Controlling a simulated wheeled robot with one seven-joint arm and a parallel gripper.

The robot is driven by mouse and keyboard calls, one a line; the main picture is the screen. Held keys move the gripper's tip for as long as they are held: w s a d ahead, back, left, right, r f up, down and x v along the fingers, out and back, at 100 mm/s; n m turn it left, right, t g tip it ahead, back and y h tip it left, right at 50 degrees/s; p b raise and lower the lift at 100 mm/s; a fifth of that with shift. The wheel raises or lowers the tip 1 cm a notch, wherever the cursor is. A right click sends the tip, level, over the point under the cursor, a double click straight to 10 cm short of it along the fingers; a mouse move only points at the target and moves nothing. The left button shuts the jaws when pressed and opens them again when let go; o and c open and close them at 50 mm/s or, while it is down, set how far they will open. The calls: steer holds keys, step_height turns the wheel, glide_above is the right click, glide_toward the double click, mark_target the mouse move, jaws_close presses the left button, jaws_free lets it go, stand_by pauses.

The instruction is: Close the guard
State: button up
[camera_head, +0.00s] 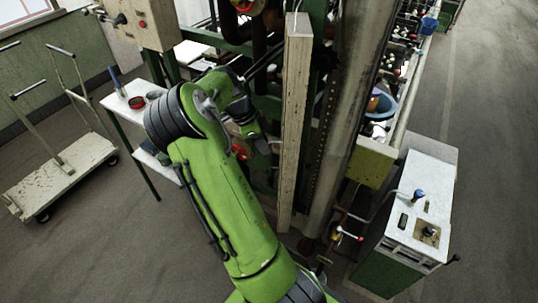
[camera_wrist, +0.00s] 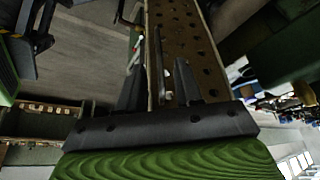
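A tall, narrow beige panel (camera_head: 295,120), which looks like the guard, stands nearly upright on the machine's near side in the head view. A brown perforated panel (camera_wrist: 188,40) with a pale edge fills the upper middle of the wrist view; I cannot tell for sure that it is the same part. My gripper (camera_wrist: 158,82) has its two dark fingers apart. The panel's thin edge runs between or just beyond them, and contact is not clear. In the head view my gripper is mostly hidden behind my green arm, just left of the beige panel.
A large grey column (camera_head: 350,110) stands right of the panel. A white-topped control cabinet (camera_head: 420,205) with levers is at the right. A small white table (camera_head: 128,105) and a flat trolley (camera_head: 62,172) are at the left. Floor is clear at lower left.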

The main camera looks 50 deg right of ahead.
mark_target(270, 165)
steer(key=x, duration=0.6)
steer(key=shift+f, duration=0.25)
jaws_close()
